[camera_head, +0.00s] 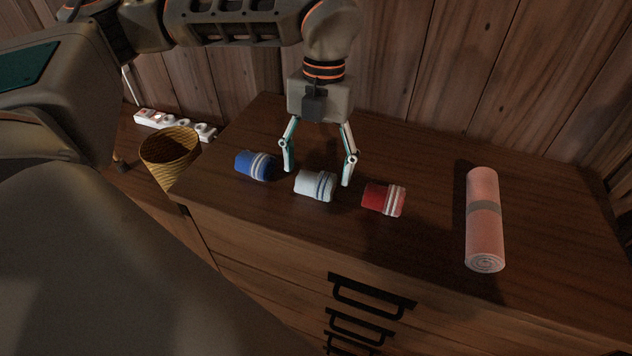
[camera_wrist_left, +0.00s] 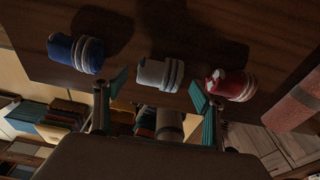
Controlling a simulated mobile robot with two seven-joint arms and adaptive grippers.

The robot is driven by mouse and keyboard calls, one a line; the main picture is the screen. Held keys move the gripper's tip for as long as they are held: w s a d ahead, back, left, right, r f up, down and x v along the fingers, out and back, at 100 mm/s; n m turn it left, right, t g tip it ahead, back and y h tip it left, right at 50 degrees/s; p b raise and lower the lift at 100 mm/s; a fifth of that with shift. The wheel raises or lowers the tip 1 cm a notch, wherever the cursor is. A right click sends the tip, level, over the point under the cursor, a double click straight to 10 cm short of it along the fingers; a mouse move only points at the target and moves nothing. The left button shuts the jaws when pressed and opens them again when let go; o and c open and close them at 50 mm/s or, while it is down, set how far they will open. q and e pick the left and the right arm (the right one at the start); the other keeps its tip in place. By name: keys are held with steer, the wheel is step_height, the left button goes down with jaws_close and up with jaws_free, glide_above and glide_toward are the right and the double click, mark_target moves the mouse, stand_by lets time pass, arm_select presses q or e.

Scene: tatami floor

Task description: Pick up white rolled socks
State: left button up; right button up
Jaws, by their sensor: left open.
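The white rolled socks (camera_head: 314,186) lie on top of the wooden dresser, between blue rolled socks (camera_head: 254,166) and red rolled socks (camera_head: 383,199). My left gripper (camera_head: 318,175) is open and points down, with its fingers spread to either side of the white socks in the head view. In the left wrist view the white socks (camera_wrist_left: 158,73) show between the two fingertips (camera_wrist_left: 158,88), with no finger visibly closed on them. The blue socks (camera_wrist_left: 76,52) and the red socks (camera_wrist_left: 230,85) lie outside the fingers there. My right gripper is not in view.
A pink rolled towel (camera_head: 485,230) lies on the right of the dresser top (camera_head: 420,150). A woven basket (camera_head: 170,155) and a white power strip (camera_head: 175,124) are at the left, beyond the dresser's edge. A plank wall stands behind.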

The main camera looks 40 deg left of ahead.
mark_target(316, 174)
arm_select(q)
steer(key=f, duration=0.3)
steer(key=shift+s+f, duration=0.2)
steer(key=shift+s, duration=0.15)
steer(key=c, duration=1)
steer(key=shift+r, duration=0.15)
